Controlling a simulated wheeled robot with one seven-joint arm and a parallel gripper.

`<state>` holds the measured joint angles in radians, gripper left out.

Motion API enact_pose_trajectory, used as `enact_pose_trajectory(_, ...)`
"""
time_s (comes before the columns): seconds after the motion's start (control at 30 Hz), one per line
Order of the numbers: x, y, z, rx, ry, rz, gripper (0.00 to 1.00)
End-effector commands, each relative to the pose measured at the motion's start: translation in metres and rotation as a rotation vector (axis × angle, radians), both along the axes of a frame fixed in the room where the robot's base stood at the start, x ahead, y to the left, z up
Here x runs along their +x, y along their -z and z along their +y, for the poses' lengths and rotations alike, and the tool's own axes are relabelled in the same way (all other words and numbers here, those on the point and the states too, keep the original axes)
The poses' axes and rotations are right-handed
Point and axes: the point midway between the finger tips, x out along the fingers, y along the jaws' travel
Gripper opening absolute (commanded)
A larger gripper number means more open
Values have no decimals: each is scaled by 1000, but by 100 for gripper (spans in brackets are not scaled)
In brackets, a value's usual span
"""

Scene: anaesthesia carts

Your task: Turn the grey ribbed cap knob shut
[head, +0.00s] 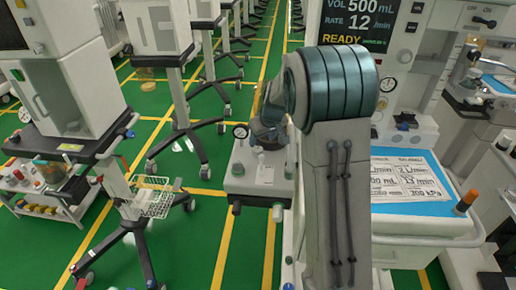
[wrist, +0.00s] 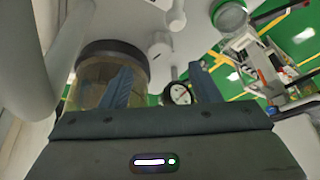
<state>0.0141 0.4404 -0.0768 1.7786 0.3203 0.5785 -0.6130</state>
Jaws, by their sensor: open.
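I cannot make out the ribs of the grey cap knob in either view. My gripper (wrist: 160,88) is open in the wrist view, with blue-grey fingers apart and nothing seen held. A clear amber canister (wrist: 92,82) with a dark rim is behind its left finger. A round white gauge (wrist: 181,93) shows beside its right finger. My arm hides the gripper in the head view.
A blue-topped work surface (head: 415,190) with a printed sheet and an orange-capped post (head: 466,202) stands right of my arm. A wheeled stand with a wire basket (head: 150,196) is at left. Green floor (head: 205,250) between them is clear.

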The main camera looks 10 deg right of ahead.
Motion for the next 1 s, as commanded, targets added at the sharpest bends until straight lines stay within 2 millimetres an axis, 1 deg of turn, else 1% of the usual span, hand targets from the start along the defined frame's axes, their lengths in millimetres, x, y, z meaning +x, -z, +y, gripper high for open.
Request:
enact_pose_trajectory(0.17,8,19,2,0,0,3,56)
enact_pose_trajectory(0.4,20,51,6,0,0,2,56)
enact_pose_trajectory(0.5,24,60,7,-1,-1,1,56)
enact_pose_trajectory(0.63,26,66,8,0,0,0,56)
enact_pose_trajectory(0.9,27,67,8,0,0,-1,56)
enact_pose_trajectory(0.93,27,67,8,0,0,-1,50)
enact_pose_trajectory(0.97,27,67,8,0,0,-1,42)
enact_pose_trajectory(1.0,27,67,8,0,0,-1,31)
